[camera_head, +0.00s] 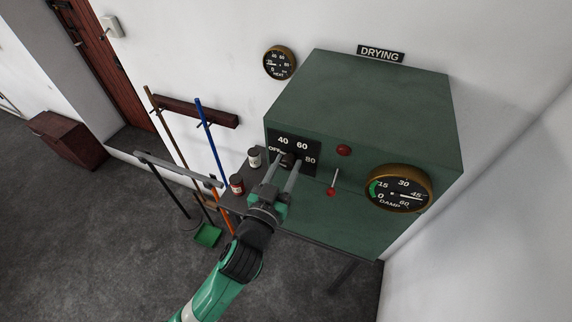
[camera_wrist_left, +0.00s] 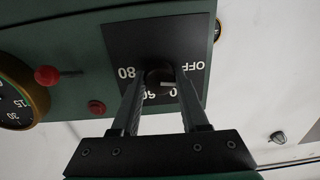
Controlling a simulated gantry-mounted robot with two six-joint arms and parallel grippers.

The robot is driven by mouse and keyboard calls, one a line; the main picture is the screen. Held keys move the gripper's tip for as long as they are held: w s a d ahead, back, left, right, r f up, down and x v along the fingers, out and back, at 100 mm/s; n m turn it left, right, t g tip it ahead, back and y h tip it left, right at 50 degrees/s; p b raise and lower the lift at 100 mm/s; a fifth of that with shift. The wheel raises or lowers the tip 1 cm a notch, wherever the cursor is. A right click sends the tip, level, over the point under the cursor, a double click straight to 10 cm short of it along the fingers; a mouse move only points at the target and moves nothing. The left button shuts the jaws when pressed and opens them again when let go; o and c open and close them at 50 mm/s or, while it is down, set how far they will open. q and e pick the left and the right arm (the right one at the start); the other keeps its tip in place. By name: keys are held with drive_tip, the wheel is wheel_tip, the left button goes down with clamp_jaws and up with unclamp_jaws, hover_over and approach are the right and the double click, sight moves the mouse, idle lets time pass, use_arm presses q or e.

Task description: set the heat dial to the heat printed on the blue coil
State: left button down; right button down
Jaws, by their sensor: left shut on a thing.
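The heat dial (camera_head: 288,160) is a small dark knob on a black plate (camera_head: 312,146) marked OFF, 40, 60 and 80, on the front of the green drying cabinet (camera_head: 355,110). My left gripper (camera_head: 290,167) is shut on the dial, with one finger on each side of it. In the left wrist view the dial (camera_wrist_left: 158,76) sits between the fingertips and shows a short white mark. I cannot tell for sure which number the mark faces, as a finger partly covers the 40. No blue coil is in view. My right gripper is not in view.
The cabinet also bears a damp gauge (camera_head: 398,189), red knobs (camera_head: 344,150) and a small lever (camera_head: 335,180). A round heat gauge (camera_head: 279,63) hangs on the wall. Two small jars (camera_head: 237,184) stand left of the cabinet; brooms (camera_head: 212,140) lean farther left.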

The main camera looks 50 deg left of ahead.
use_arm(q)
drive_tip(key=m+p, duration=0.1)
drive_tip(key=m, duration=0.4)
drive_tip(key=shift+r+p, duration=0.1)
drive_tip(key=shift+p, duration=0.3)
drive_tip(key=shift+m+p, duration=0.8)
drive_tip(key=shift+m, duration=1.7)
drive_tip(key=shift+c, duration=2.1)
unclamp_jaws()
drive_tip(key=b+v, duration=0.3)
drive_tip(key=v, duration=0.8)
drive_tip(key=shift+s+f, duration=0.2)
drive_tip(key=shift+s, duration=0.1)
